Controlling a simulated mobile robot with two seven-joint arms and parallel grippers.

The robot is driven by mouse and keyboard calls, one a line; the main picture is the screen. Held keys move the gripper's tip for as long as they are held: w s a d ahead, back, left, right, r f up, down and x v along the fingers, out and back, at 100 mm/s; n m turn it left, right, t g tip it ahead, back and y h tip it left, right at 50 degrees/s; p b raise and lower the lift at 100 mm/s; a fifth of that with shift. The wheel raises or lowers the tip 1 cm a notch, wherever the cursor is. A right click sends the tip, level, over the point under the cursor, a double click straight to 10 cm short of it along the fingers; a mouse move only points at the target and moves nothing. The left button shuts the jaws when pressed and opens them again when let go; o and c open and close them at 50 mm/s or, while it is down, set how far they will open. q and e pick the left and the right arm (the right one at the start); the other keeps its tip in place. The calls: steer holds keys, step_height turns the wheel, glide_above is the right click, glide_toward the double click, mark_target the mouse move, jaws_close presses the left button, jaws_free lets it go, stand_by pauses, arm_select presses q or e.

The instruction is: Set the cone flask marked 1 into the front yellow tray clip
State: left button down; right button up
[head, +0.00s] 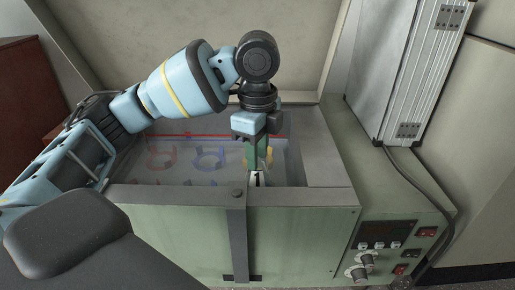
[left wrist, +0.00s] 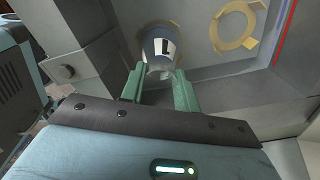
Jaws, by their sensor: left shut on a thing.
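The cone flask marked 1 (left wrist: 160,46) shows in the left wrist view between the green fingers of my left gripper (left wrist: 157,78), which is shut on it. In the head view the flask's white label "1" (head: 257,180) shows just behind the bath's front edge. My left gripper (head: 258,158) points down there, over the right part of the tray. A bit of yellow clip (head: 270,157) shows right of the fingers. In the left wrist view one yellow clip (left wrist: 214,36) stands open and empty; yellow bits also show around the flask. Whether the flask is seated is hidden. My right gripper is not in view.
The tray (head: 180,172) also has red clips (head: 160,154) and blue clips (head: 209,158) to the left. The bath's front wall (head: 180,225) and a grey vertical strap (head: 237,235) are close to the flask. The control panel (head: 385,240) is at the right.

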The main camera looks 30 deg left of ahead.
arm_select(q)
steer(key=shift+f, duration=0.45)
stand_by(0.5)
steer(key=c, duration=0.9)
jaws_free()
steer(key=shift+c, duration=0.2)
steer(key=shift+o, duration=0.4)
steer(key=o, duration=0.5)
steer(key=shift+c, duration=0.2)
steer(key=shift+r, duration=0.1)
step_height(320, 180, up, 9)
